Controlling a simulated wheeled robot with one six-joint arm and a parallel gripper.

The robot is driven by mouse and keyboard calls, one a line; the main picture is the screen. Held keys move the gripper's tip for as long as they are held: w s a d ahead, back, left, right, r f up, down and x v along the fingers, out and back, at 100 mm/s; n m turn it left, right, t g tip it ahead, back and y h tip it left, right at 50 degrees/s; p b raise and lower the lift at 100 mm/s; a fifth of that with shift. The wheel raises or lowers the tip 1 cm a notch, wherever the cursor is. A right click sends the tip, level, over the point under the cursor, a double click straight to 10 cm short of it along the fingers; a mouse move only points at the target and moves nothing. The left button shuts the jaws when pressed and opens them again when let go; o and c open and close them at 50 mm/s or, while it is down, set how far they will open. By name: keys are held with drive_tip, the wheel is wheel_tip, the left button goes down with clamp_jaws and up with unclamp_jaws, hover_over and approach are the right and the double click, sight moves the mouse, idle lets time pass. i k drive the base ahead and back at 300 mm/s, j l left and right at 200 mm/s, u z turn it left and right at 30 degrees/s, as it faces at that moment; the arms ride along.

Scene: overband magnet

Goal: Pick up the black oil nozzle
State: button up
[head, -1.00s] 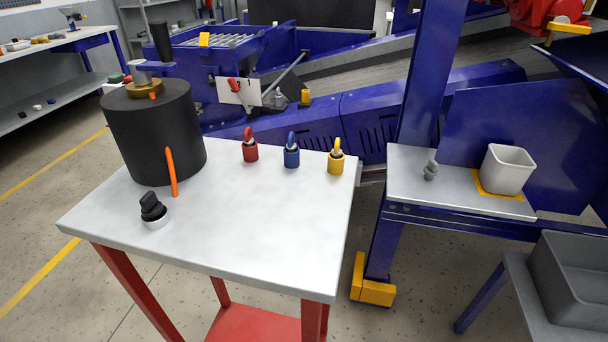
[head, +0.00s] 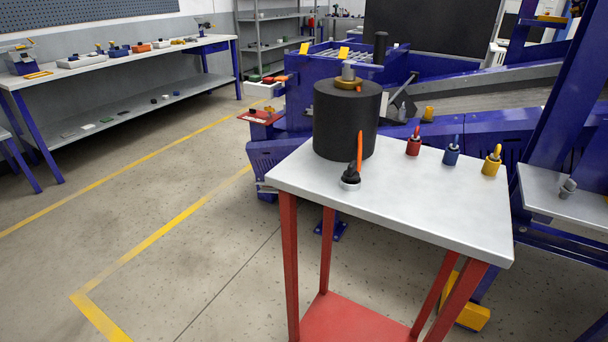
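A small black nozzle-like piece (head: 351,172) stands on the grey-white table top (head: 430,203), near its left front edge. Its lower end sits in or on a short silver ring (head: 350,184); I cannot tell which. It is close in front of a large black drum (head: 346,122) with a brass fitting on top. My gripper is not in the head view.
Blue machinery (head: 480,130) is behind. A long workbench (head: 130,57) with small items is at the left. The floor left of the table is clear.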

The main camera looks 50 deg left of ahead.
sight(351, 176)
drive_tip(key=u, duration=1.75)
drive_tip(key=l+u, duration=0.25)
drive_tip(key=l, duration=0.3)
drive_tip(key=k+l+u, duration=0.25)
drive_tip(key=l, duration=0.3)
drive_tip(key=z, duration=1.55)
drive_tip(key=u, duration=1.55)
drive_tip(key=l+u, duration=0.1)
drive_tip(key=i+l, duration=0.05)
